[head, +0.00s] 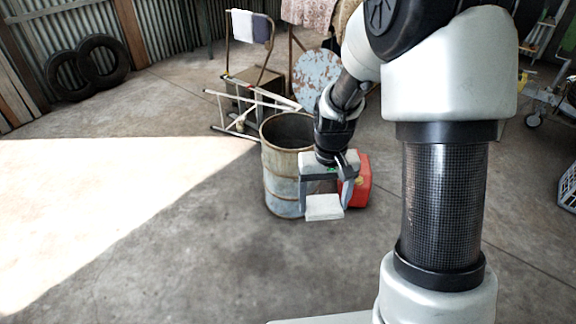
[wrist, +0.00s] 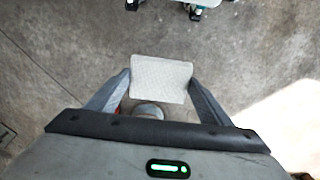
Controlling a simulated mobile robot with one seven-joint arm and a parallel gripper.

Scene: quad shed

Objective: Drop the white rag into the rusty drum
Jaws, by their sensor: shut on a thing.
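The white rag (head: 323,208) is a flat pale piece held between the fingertips of my gripper (head: 325,197). In the wrist view the rag (wrist: 161,79) spans the gap between both fingers, with bare floor beyond it. The rusty drum (head: 283,180) stands upright on the floor with its open top facing up. In the head view my gripper and the rag overlap the drum's right side, below its rim. The rag appears outside the drum opening. The drum's right side is partly hidden by my gripper and wrist.
A red container (head: 363,183) shows just right of my gripper, partly hidden. A metal frame (head: 241,108) lies behind the drum, near a round blotched tabletop (head: 316,76). Tyres (head: 90,66) lean on the back-left wall. The floor left of the drum is clear.

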